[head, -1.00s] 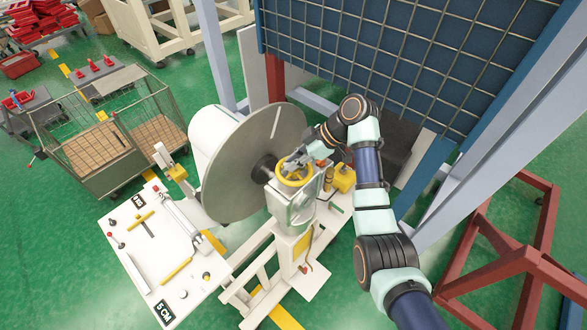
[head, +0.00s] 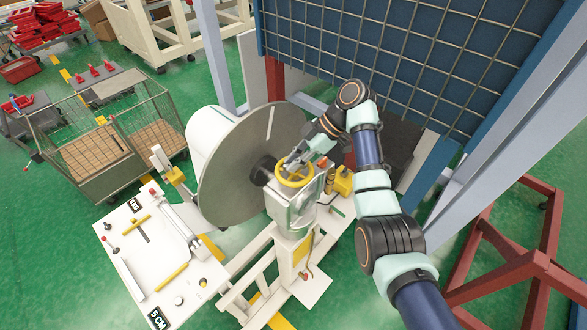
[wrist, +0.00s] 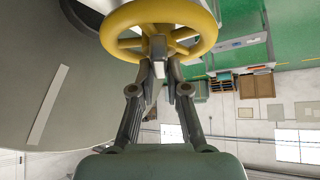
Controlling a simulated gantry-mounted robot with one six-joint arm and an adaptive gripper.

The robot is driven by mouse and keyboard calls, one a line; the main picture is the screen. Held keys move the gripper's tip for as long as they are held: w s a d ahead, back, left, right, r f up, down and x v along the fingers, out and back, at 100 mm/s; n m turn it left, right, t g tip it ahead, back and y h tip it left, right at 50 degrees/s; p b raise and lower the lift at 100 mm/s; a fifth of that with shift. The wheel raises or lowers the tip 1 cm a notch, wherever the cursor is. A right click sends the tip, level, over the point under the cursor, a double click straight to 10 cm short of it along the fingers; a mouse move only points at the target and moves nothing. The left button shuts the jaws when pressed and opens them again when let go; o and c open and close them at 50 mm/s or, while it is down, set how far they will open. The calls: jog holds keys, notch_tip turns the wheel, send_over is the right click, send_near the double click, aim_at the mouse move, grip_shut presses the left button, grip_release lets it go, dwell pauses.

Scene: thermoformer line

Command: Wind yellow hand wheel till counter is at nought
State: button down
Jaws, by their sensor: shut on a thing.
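The yellow hand wheel (head: 295,185) sits on top of a pale housing (head: 290,208) beside a large grey disc (head: 232,165). My gripper (head: 286,166) reaches down to the wheel's far left side in the head view. In the wrist view, the wheel (wrist: 207,42) fills the top, with its spokes and hub partly showing. My gripper (wrist: 158,68) is shut there, its fingertips meeting at the wheel's near edge, around a small grey part.
A white roll (head: 205,128) is behind the disc. A white table (head: 125,255) with small parts stands at left front. A blue mesh panel (head: 400,60) and a grey-blue post (head: 490,170) stand close to my arm. A red frame (head: 510,265) is at right.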

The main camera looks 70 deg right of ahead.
jog(key=shift+f, duration=0.1)
jog(key=shift+r+n+g+y, duration=0.3)
jog(key=shift+n+y, duration=0.1)
jog(key=shift+n, duration=0.3)
jog(key=shift+f+n+g+y, duration=0.2)
jog(key=shift+n+g+y, duration=0.15)
jog(key=shift+n, duration=0.35)
jog(key=c, duration=1.1)
grip_release()
